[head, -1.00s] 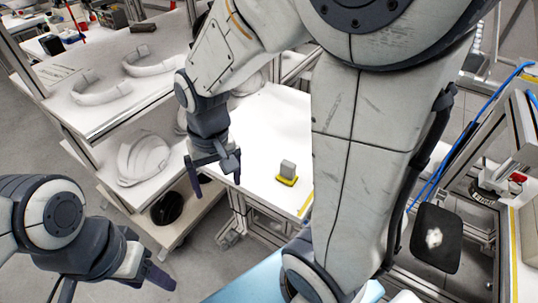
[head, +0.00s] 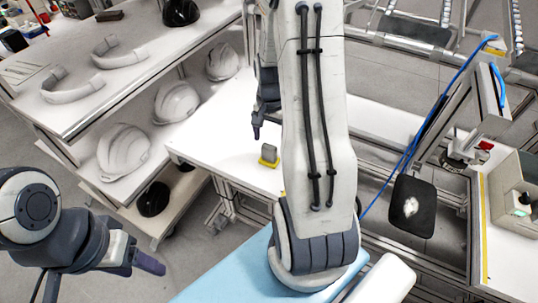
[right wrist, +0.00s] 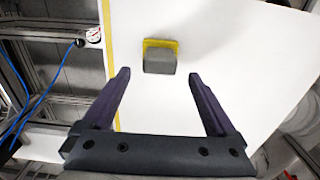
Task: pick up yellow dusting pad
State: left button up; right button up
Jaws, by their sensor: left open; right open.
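The yellow dusting pad (head: 268,163) lies on the white table with a grey block-shaped top. It also shows in the right wrist view (right wrist: 161,43), ahead of and between the fingertips. My right gripper (right wrist: 158,75) is open and empty, and the pad is apart from its fingers. In the head view the right gripper (head: 257,128) hangs just behind and left of the pad, partly hidden by my right arm. My left gripper (head: 148,262) is at the lower left, far from the pad, and appears empty.
The white table (head: 205,145) is clear around the pad. A shelf at the left holds white helmet shells (head: 123,150) and headband-like parts (head: 70,85). A blue surface (head: 225,280) lies in front. A frame with a blue cable (head: 425,120) stands at the right.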

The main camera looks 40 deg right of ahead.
aim_at(269, 146)
jog(key=f, duration=0.5)
jog(key=shift+s+a+p, duration=0.2)
jog(key=shift+a+p, duration=0.1)
jog(key=shift+a, duration=0.05)
jog(key=c, duration=1.5)
jog(key=shift+o, duration=0.2)
jog(key=shift+r, duration=0.65)
notch_tip(269, 146, up, 3)
jog(key=shift+w+f, duration=0.1)
jog(key=s+d+r+b, duration=0.1)
jog(key=s+d+r, duration=0.5)
jog(key=s, duration=0.4)
jog(key=shift+d+r+b, duration=0.15)
jog(key=shift+r+b, duration=0.15)
jog(key=shift+r, duration=0.15)
